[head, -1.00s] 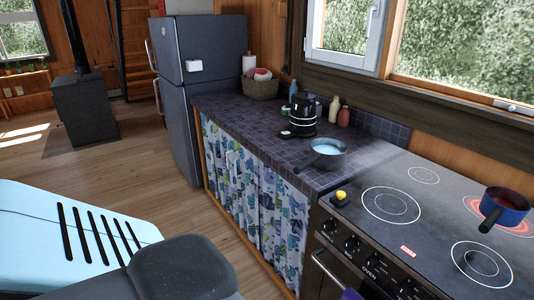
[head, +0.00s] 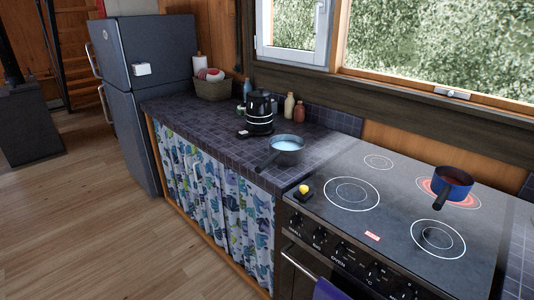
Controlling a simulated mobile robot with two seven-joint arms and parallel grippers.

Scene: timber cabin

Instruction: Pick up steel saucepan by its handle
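A steel saucepan (head: 287,149) with a pale, shiny inside stands on the dark tiled counter (head: 196,117), near its front right end beside the stove. Its dark handle (head: 267,162) points to the front left, toward the counter's front edge. A second pan, blue with a dark handle (head: 452,184), stands on the back right ring of the stove. Neither of my grippers shows in the head view.
The black stove (head: 395,212) adjoins the counter on the right; its back right ring glows red. A yellow-topped item (head: 303,190) sits at its front left corner. A black kettle (head: 259,113), bottles (head: 289,106) and a basket (head: 212,89) stand behind. The wooden floor (head: 80,225) is clear.

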